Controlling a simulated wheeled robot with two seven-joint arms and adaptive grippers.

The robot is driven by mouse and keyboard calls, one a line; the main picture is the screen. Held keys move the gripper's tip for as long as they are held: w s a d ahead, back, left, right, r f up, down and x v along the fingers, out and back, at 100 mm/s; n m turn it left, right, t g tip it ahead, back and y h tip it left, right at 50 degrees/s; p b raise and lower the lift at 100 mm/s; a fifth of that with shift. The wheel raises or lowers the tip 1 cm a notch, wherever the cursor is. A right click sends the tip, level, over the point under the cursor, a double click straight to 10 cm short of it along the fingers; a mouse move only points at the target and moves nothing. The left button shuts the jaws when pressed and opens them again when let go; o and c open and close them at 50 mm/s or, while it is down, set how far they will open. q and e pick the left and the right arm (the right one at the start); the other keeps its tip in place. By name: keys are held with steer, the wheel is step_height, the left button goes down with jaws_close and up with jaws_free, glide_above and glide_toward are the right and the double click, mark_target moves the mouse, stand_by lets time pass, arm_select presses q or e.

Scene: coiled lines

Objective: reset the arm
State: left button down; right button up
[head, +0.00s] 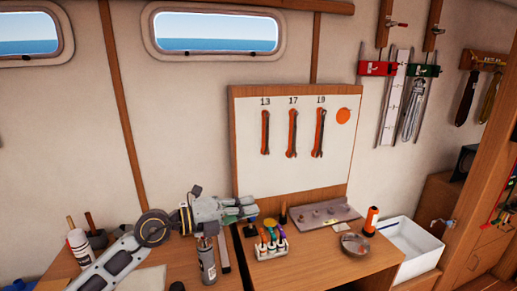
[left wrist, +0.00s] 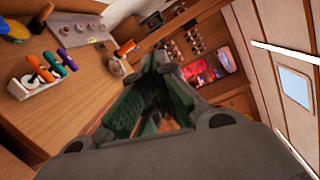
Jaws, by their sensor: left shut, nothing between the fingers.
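My left arm comes in from the left in the head view, and its gripper (head: 246,212) hangs over the wooden workbench (head: 300,271), in front of the lower left of the tool board. The gripper is shut and empty. In the left wrist view its dark fingers with green pads (left wrist: 158,75) come together, with nothing held between them. My right arm and gripper are in neither view.
A rack of coloured-handled tools (head: 270,246) stands just right of and below the gripper. A spray can (head: 206,260) stands under the arm. An orange bottle (head: 371,220), a metal dish (head: 355,243) and a white bin (head: 410,250) are at right. The wrench board (head: 330,160) rises behind.

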arm_select(q)
step_height(320, 180, up, 6)
steer(key=a+n+t+h, duration=0.2)
steer(key=n+t, duration=0.5)
steer(key=w+a+f+n+t+y, duration=0.1)
steer(key=a+f+n+t+y, duration=0.1)
steer(key=a+n+t+y, duration=0.8)
steer(key=s+a+f+n+g+y, duration=0.1)
steer(key=a+f+n+g+y, duration=0.35)
steer(key=f+n, duration=0.35)
steer(key=s+a+f+n+g+y, duration=0.1)
steer(key=a+f+n+g+y, duration=0.4)
steer(key=f, duration=0.5)
steer(key=s+d+f+n+g+h, duration=0.2)
steer(key=s+f+g, duration=1)
steer(key=s+f, duration=1.15)
steer(key=f, duration=1.4)
steer(key=s+f, duration=0.2)
steer(key=f, duration=1.5)
steer(key=s+a+f+g, duration=0.1)
steer(key=s+a+f, duration=0.1)
steer(key=s+f, duration=0.7)
steer(key=s+a+f+g, duration=0.1)
steer(key=s+f, duration=0.9)
steer(key=s, duration=0.2)
steer(key=shift+s+a, duration=0.3)
steer(key=shift+a, duration=0.1)
